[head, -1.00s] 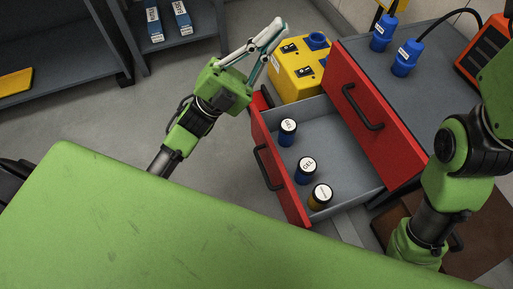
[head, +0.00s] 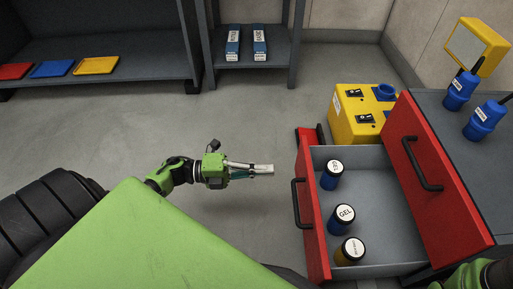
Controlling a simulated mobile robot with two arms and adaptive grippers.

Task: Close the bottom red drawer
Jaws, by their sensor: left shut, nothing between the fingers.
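The bottom red drawer (head: 310,215) stands pulled out of the grey cabinet, its front facing left with a black handle (head: 297,203). Inside its grey tray lie several lidded jars, among them a jar labelled GEL (head: 342,220), a blue jar (head: 331,175) and a jar with a yellowish body (head: 349,251). The red front of the upper drawer (head: 435,175) is to the right and above. My left gripper (head: 270,169) is shut and empty, left of the bottom drawer's front, pointing right at it with a small gap. My right gripper is out of view; part of my right arm shows at the bottom right.
A yellow box with sockets (head: 357,115) stands behind the drawer. Shelves with red, blue and yellow trays (head: 52,68) and two blue-and-white boxes (head: 259,45) are at the back. The floor (head: 140,120) left of the drawer is clear.

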